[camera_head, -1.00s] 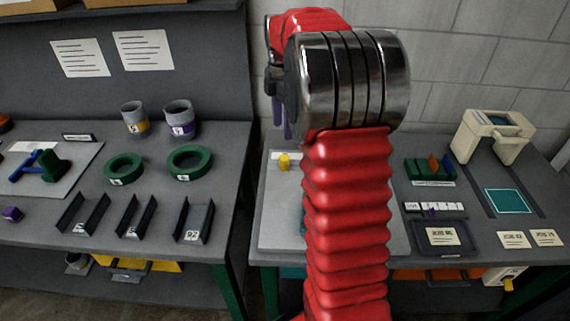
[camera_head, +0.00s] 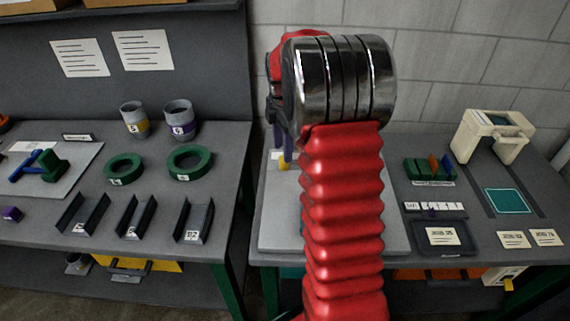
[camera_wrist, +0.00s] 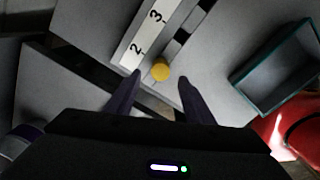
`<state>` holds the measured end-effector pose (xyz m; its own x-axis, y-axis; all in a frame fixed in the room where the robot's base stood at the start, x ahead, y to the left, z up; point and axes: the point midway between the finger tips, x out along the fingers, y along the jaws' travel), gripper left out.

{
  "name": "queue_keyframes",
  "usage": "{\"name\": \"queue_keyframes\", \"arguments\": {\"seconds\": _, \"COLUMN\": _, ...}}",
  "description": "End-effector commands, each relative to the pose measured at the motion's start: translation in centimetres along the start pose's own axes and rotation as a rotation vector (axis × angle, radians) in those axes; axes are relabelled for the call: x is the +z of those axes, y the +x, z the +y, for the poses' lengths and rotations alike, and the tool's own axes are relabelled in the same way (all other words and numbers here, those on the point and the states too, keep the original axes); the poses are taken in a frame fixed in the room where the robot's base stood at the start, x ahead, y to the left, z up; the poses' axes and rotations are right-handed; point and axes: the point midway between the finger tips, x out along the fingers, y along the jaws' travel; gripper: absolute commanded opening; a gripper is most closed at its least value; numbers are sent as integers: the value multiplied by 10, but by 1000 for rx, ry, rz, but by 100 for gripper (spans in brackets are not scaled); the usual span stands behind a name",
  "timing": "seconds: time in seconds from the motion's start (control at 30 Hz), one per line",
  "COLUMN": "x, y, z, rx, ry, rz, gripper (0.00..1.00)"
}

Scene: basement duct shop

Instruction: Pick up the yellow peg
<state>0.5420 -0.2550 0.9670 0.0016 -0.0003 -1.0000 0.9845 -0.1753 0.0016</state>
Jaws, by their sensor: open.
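The yellow peg (camera_head: 284,163) stands on the pale board (camera_head: 280,230) on the right-hand bench, partly hidden behind my arm. It also shows in the wrist view as a round yellow top (camera_wrist: 160,70). My gripper (camera_wrist: 159,80) is open, its two dark purple fingers pointing toward the peg. In the wrist view the peg appears between and slightly past the fingertips, with space on both sides. In the head view the fingers (camera_head: 279,142) are just above the peg. I cannot tell the exact height gap.
A white strip marked 2 and 3 (camera_wrist: 147,36) lies beside the peg. A teal-walled tray (camera_wrist: 248,68) is at the right in the wrist view. Green racks (camera_head: 430,170) and a cream machine (camera_head: 492,137) stand to the right. The left bench holds cups and green rings (camera_head: 190,177).

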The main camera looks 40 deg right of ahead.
Motion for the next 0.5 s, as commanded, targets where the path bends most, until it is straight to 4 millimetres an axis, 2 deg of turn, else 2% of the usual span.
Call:
{"name": "queue_keyframes", "arguments": {"seconds": 0.33, "x": 0, "y": 2, "z": 0, "rx": 0, "ry": 0, "rz": 0, "gripper": 48}}
{"name": "queue_keyframes", "arguments": {"seconds": 0.5, "x": 1, "y": 17, "z": -1, "rx": -3, "ry": 0, "rz": 1, "gripper": 48}}
